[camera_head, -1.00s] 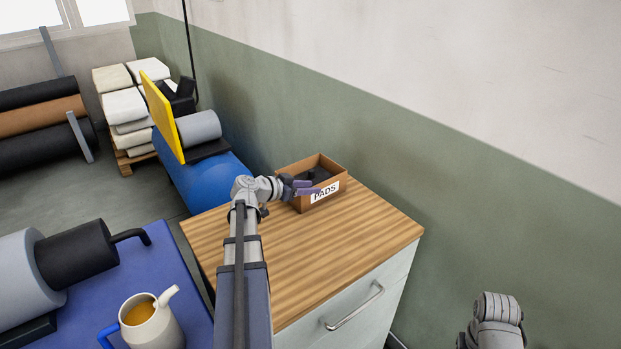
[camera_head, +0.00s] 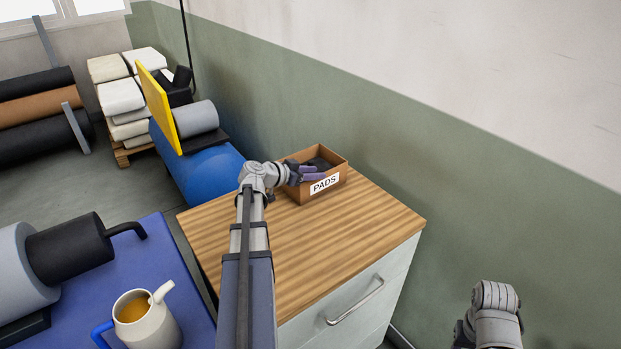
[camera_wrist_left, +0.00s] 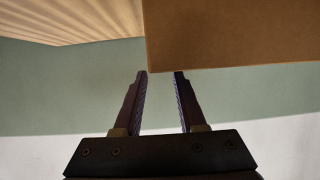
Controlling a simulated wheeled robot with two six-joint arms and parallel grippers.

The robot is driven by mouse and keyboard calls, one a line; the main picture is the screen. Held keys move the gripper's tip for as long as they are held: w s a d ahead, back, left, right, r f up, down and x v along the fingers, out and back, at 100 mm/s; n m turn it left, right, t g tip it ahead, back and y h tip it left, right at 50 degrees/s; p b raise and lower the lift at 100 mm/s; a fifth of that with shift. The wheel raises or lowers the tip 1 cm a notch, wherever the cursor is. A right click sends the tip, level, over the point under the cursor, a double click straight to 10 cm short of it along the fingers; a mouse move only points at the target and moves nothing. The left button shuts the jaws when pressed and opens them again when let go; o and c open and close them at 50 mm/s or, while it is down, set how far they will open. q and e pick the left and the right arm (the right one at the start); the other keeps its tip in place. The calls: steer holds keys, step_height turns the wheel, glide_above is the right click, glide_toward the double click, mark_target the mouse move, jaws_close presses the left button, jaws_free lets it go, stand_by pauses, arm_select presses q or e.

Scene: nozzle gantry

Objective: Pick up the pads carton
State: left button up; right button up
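The pads carton (camera_head: 325,185), an open-topped brown box with a white PADS label, sits upright at the back of the wood-topped cabinet (camera_head: 290,250). Dark contents show inside it. My left gripper (camera_head: 312,174) is at the carton's left side, close to its rim. In the left wrist view the two fingers (camera_wrist_left: 160,74) are apart with nothing clearly between them. The carton's brown wall (camera_wrist_left: 235,35) fills the upper right there, its lower corner near the fingertips; I cannot tell whether they touch. My right arm shows at the lower right, its fingers out of sight.
A blue bench (camera_head: 165,270) at the left holds a jug (camera_head: 143,318) and a dark roller (camera_head: 70,250). The green wall is close behind the carton. The cabinet's front top is clear.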

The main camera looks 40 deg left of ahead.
arm_select(q)
steer(key=b+x, duration=0.1)
steer(key=x, duration=0.3)
steer(key=shift+s+d+f, duration=0.1)
steer(key=shift+f, duration=0.05)
steer(key=shift+w+d+f+b, duration=0.1)
steer(key=shift+w+b, duration=0.25)
steer(key=shift+w, duration=0.1)
steer(key=shift+s, duration=0.1)
steer(key=shift+c, duration=0.2)
jaws_close()
stand_by(0.5)
